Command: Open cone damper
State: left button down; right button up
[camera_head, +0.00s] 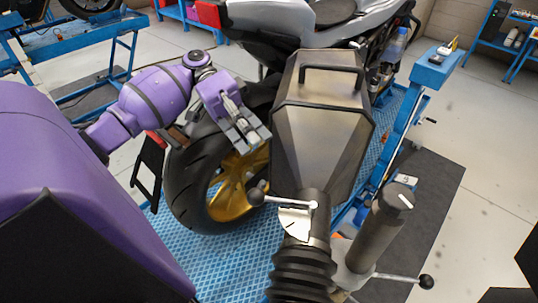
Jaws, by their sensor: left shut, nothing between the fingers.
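A large grey metal cone (322,140) with a black bar handle (330,68) on top stands in the middle, behind the motorcycle's rear wheel. Its narrow end runs down into a pipe with a black ribbed hose (302,272). My right gripper does not show.
The motorcycle's rear tyre and gold wheel (232,190) stand close below my left gripper. A grey post (380,232) with another ball-ended lever (425,281) stands to the right of the hose. The blue lift platform (225,262) lies below.

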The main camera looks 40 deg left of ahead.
pick_arm(q)
jog(key=p+x, duration=0.2)
jog(key=x, duration=0.7)
jog(key=shift+d, duration=0.25)
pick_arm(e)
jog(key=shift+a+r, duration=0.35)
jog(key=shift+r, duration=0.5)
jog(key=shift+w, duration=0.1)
